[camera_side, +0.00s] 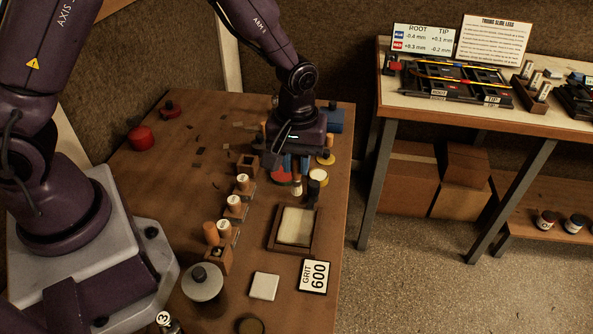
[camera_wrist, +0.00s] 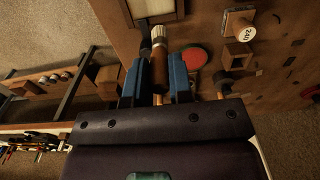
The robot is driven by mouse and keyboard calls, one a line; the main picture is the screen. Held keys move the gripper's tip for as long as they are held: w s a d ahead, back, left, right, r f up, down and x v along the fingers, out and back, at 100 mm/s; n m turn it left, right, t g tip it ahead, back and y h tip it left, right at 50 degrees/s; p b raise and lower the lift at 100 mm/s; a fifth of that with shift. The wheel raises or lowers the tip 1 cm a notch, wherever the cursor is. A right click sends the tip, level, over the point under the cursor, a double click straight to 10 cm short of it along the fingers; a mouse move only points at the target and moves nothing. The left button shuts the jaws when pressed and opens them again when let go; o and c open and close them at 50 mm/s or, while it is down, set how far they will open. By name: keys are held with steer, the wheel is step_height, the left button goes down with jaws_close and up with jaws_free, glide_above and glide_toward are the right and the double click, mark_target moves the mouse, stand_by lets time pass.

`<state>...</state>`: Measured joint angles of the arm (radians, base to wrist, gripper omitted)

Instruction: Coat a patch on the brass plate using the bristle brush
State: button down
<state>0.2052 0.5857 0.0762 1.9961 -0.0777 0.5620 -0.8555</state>
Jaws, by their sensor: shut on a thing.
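My gripper (camera_side: 289,165) is over the far right part of the wooden bench. In the wrist view its two blue fingers (camera_wrist: 155,77) are shut on the brown handle of the bristle brush (camera_wrist: 159,62). The brush's pale end points away from the gripper, toward a framed plate. In the side view a pale part of the brush (camera_side: 297,186) shows below the fingers. A pale yellowish plate (camera_side: 296,226) lies in a wooden frame nearer the camera, apart from the brush. It looks more cream than brass. Its edge also shows in the wrist view (camera_wrist: 157,8).
Wooden blocks with white-topped handles (camera_side: 235,207) stand in a row left of the frame. A dark cylinder (camera_side: 317,183) and a red disc (camera_wrist: 194,57) are close to the gripper. A grit 600 card (camera_side: 314,275), white square (camera_side: 264,286) and grey lidded disc (camera_side: 203,282) lie in front.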

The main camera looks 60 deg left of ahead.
steer(key=shift+r, duration=2)
